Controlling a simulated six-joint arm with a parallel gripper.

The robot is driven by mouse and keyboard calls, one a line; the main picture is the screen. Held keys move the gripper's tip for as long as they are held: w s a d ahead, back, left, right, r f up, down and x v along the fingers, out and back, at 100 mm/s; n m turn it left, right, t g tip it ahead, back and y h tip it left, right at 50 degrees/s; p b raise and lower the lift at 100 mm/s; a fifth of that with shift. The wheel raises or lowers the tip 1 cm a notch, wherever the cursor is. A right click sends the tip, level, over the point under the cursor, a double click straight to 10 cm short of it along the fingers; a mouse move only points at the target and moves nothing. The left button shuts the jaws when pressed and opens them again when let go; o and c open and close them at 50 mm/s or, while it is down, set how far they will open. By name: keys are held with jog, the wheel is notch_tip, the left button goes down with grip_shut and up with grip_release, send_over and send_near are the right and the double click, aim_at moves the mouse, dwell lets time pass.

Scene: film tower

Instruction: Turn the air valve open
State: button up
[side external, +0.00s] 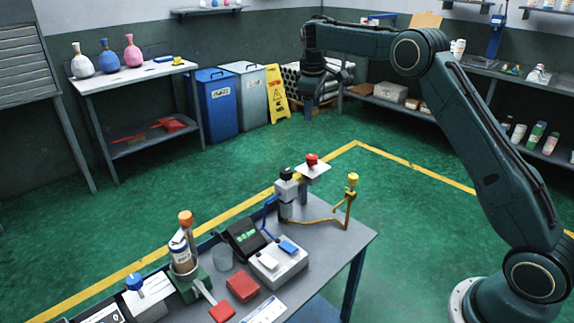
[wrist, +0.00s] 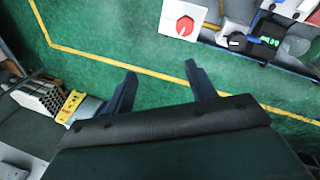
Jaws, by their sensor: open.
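A red knob (side external: 312,160) sits on a white square plate (side external: 318,172) atop a grey post at the bench's back edge. In the wrist view the red knob (wrist: 185,26) has a pale pointer mark and lies on its white plate (wrist: 170,12). A yellow knob (side external: 352,179) tops a thin brass pipe at the bench's right end. I cannot tell for certain which knob is the air valve. My gripper (wrist: 160,69) is open and empty, its two dark fingers over green floor. In the side view my gripper (side external: 312,84) hangs high beyond the bench, apart from both knobs.
The grey bench (side external: 335,238) carries a black unit with green lights (side external: 245,238), a grey box with switches (side external: 278,262), red blocks (side external: 242,287) and a bottle (side external: 182,250). Bins (side external: 215,100) and a yellow floor sign (side external: 277,90) stand behind. Open floor surrounds the bench.

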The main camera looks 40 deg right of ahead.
aim_at(312, 156)
jog(key=shift+s+a+f+n+g+y, duration=0.25)
jog(key=shift+s+n+y, duration=0.1)
jog(key=shift+n, duration=0.45)
jog(key=shift+s+a+f+n+g+y, duration=0.2)
jog(key=shift+s+f+n+y, duration=0.15)
jog(key=shift+n, duration=0.45)
jog(key=shift+s+a+f+n+g+y, duration=0.15)
jog(key=shift+s+f+n+g+y, duration=0.2)
jog(key=shift+n, duration=0.45)
jog(key=shift+w+r, duration=0.1)
notch_tip(312, 156, down, 14)
jog(key=shift+w+d+r, duration=0.1)
jog(key=shift+r, duration=0.05)
jog(key=shift+c, duration=0.3)
jog(key=c, duration=0.9)
